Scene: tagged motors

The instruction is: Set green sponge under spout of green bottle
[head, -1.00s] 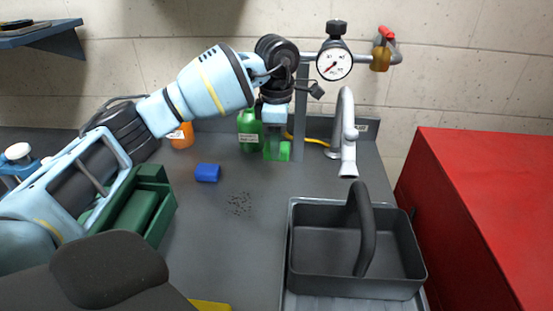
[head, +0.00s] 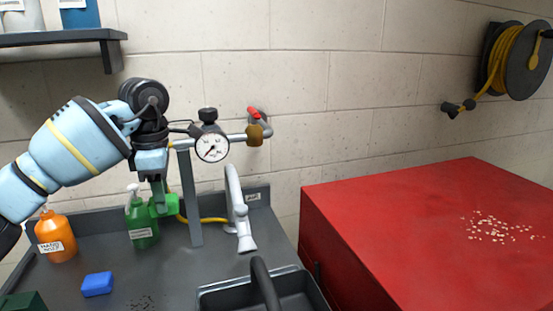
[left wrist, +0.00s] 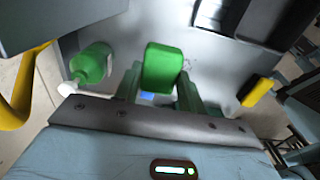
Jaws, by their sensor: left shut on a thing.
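The green sponge (head: 161,207) is between the fingers of my left gripper (head: 158,192), held up off the counter. In the left wrist view the sponge (left wrist: 164,66) sits between the two green fingers of my shut left gripper (left wrist: 159,88). The green bottle (head: 141,224) with a white pump spout (head: 132,190) stands upright just left of the sponge in the head view. In the left wrist view the bottle (left wrist: 92,64) and its spout (left wrist: 67,88) are left of the sponge. My right gripper is not in view.
An orange bottle (head: 56,238) and a blue sponge (head: 97,284) are at the counter's left. A grey post (head: 191,200) with a pressure gauge (head: 212,147) and a faucet (head: 238,210) stand right of the gripper. A dark caddy (head: 290,290) and red cabinet (head: 400,240) lie farther right.

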